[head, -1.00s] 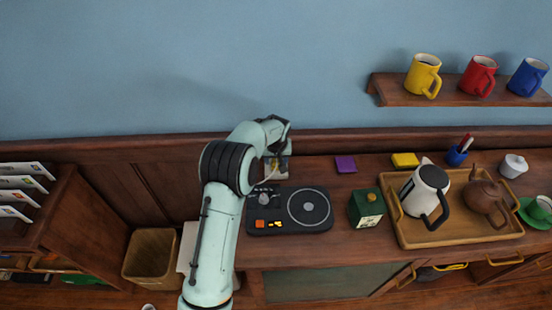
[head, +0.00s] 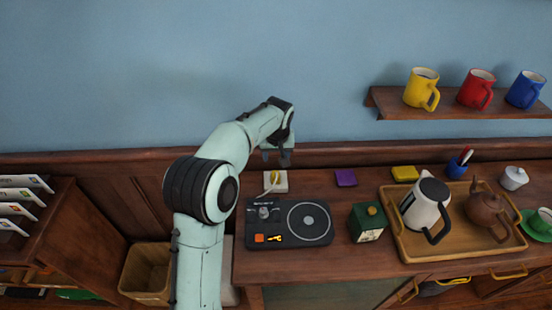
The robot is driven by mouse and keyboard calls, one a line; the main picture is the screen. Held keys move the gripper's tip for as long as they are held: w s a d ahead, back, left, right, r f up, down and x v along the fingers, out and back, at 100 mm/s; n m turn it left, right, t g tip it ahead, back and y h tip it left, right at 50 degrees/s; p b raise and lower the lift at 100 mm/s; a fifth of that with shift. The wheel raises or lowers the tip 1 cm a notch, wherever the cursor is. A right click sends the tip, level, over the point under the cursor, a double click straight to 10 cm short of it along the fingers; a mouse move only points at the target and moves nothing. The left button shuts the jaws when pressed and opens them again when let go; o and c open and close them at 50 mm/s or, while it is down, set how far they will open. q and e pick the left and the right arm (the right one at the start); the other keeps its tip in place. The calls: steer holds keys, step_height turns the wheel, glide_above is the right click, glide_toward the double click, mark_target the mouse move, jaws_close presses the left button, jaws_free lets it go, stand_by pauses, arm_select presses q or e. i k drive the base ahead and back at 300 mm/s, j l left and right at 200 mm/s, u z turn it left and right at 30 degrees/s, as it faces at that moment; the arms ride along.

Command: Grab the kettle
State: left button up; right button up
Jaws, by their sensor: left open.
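The kettle (head: 423,203) is white with a black lid and a black handle. It stands on the left part of a wooden tray (head: 403,246) on the sideboard at the right. My left gripper (head: 281,160) is open and empty, pointing down above the back of the counter, near the wall. It is well to the left of the kettle and apart from it. My right gripper is not in view.
A brown teapot (head: 484,208) stands right of the kettle on the tray. A green box (head: 367,223) stands left of the tray. Mugs stand on a shelf (head: 450,105) above.

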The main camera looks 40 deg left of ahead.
mark_target(422, 208)
steer(key=k+l, duration=0.8)
steer(key=l, duration=0.2)
